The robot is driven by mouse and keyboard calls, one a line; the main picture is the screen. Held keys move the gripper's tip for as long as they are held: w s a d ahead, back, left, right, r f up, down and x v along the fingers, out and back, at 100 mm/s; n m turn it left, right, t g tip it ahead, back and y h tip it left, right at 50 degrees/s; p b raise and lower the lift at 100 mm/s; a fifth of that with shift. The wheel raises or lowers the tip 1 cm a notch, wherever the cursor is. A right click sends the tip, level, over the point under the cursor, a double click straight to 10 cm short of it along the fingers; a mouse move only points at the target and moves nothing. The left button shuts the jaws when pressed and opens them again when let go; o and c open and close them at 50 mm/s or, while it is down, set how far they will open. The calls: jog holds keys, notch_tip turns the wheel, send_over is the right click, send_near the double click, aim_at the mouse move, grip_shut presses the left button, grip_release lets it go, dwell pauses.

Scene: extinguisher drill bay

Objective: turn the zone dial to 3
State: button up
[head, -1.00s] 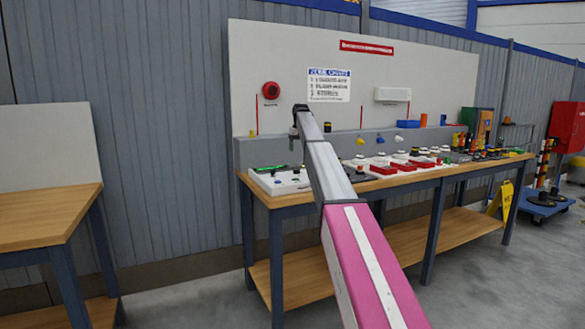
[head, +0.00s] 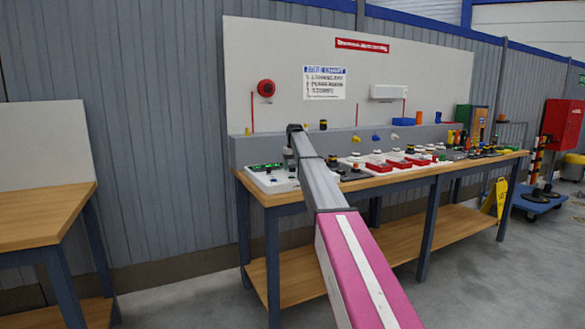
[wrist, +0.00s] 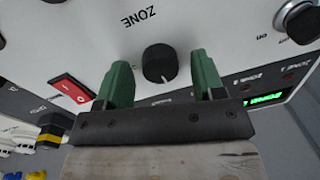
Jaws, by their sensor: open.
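The zone dial (wrist: 158,63) is a round black knob on a white panel in the wrist view, under the upside-down word ZONE. My gripper (wrist: 160,85) is open, with one green finger on each side of the dial and a gap to each; I cannot tell how far the fingertips are from the panel. The dial's number marks are not readable. In the head view the white panel box (head: 262,184) sits at the left end of the workbench, and my arm hides the dial there.
A red rocker switch (wrist: 72,91) lies left of the dial in the wrist view, with a black-and-yellow knob (wrist: 52,128) below it. The workbench (head: 400,178) holds several other controls.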

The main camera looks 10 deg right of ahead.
jog(key=c, duration=0.9)
jog(key=shift+m, duration=0.4)
jog(key=m, duration=1.3)
jog(key=shift+s+t, duration=0.1)
jog(key=shift+t, duration=0.2)
jog(key=shift+m+h, duration=0.3)
jog(key=shift+m, duration=1.7)
